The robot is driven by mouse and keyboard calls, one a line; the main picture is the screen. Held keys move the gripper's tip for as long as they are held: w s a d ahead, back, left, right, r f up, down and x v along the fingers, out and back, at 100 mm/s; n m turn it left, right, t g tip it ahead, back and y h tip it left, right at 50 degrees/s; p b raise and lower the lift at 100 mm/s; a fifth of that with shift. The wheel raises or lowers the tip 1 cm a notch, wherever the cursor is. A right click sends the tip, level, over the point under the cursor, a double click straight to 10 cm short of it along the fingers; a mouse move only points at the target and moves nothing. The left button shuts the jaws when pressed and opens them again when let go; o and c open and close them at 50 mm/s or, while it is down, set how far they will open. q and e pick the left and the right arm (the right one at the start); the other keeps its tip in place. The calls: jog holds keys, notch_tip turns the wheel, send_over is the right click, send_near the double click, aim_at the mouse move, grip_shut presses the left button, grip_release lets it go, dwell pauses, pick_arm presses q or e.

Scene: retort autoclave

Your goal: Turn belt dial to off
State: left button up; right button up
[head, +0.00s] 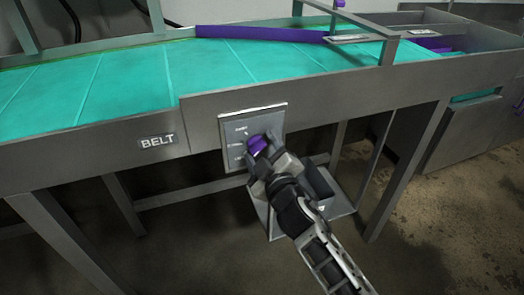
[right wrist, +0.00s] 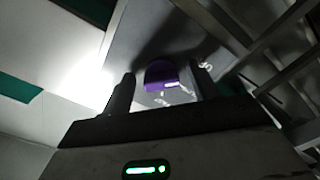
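The belt dial is a purple knob (head: 258,144) on a grey control panel (head: 238,124) on the conveyor's front side, right of the BELT label (head: 157,141). My right gripper (head: 264,155) is at the dial. In the right wrist view the dial (right wrist: 160,74) sits between the two fingers of my right gripper (right wrist: 163,88), with a gap visible on each side, so the gripper is open. A white mark shows on the dial's lower right there. The panel's small lettering is too blurred to read, and my gripper hides part of the panel. My left gripper is not in view.
The conveyor's teal belt (head: 120,82) runs above the panel, with a purple guide rail (head: 262,33) along it. Grey legs (head: 405,170) and a low platform (head: 340,205) stand below. A grey metal unit (head: 450,135) is at the right. Open floor lies at lower right.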

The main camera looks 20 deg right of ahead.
jog(key=s+b, duration=0.2)
jog(key=s, duration=1.4)
jog(key=shift+d, duration=0.3)
jog(key=s+f+m+g+y, duration=0.1)
jog(key=s+f+m+g, duration=0.2)
jog(key=f, duration=0.6)
jog(key=shift+a+f+m+g, duration=0.4)
jog(key=shift+a+m+g, duration=0.1)
jog(key=shift+m, duration=0.1)
jog(key=s+f+m+g, duration=0.1)
jog(key=f, duration=0.1)
jog(key=s+a+f+m+g+y, duration=0.1)
jog(key=s+f, duration=0.1)
jog(key=s+f+m+g, duration=0.1)
jog(key=s+f, duration=0.1)
jog(key=f, duration=0.1)
jog(key=shift+a+f+y, duration=0.1)
jog(key=shift+a+y, duration=0.3)
jog(key=shift+c, duration=0.3)
